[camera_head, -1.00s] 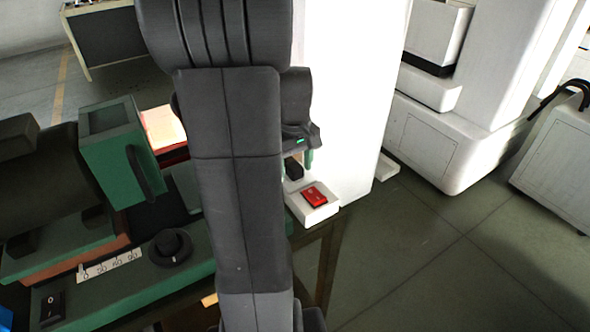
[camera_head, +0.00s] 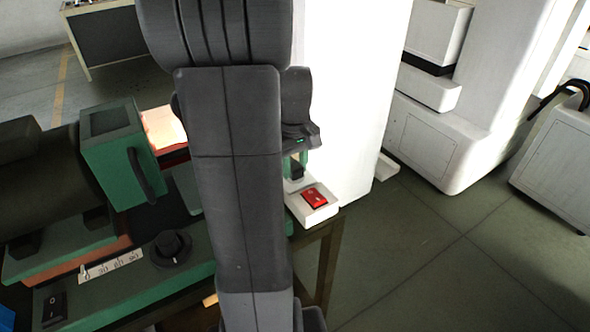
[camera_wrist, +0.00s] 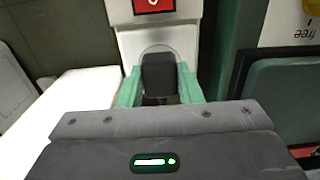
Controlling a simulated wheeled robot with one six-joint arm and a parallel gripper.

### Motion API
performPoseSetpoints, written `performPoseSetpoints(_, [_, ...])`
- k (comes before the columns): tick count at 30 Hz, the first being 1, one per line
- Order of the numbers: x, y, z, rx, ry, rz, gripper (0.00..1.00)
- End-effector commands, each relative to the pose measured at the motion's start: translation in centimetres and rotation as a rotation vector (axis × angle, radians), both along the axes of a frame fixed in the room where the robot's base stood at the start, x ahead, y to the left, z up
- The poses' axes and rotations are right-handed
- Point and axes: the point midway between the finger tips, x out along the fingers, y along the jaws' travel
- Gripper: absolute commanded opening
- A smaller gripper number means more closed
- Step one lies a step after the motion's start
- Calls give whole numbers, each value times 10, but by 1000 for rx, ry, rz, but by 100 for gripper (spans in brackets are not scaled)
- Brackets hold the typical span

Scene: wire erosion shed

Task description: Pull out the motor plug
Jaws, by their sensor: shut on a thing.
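The motor plug is a dark block (camera_wrist: 160,75) between the green fingers of my gripper (camera_wrist: 160,88) in the wrist view. My gripper is shut on it. The plug stands before a white socket box (camera_wrist: 130,42) with a round outline on its face. I cannot tell whether the plug is still in the socket. My arm hides part of this area.
A green and dark motor bench (camera_head: 130,275) with a knob (camera_head: 171,249) and a black rocker switch (camera_head: 53,309) fills the left. A tall white cabinet (camera_head: 350,90) stands close behind the socket box. The floor (camera_head: 430,260) at the right is clear.

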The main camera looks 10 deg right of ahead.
Motion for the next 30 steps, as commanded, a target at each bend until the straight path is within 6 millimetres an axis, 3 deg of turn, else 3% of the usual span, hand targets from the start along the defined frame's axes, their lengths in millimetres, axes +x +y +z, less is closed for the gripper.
performPoseSetpoints(30, [0, 0, 43, 0, 0, 0, 0])
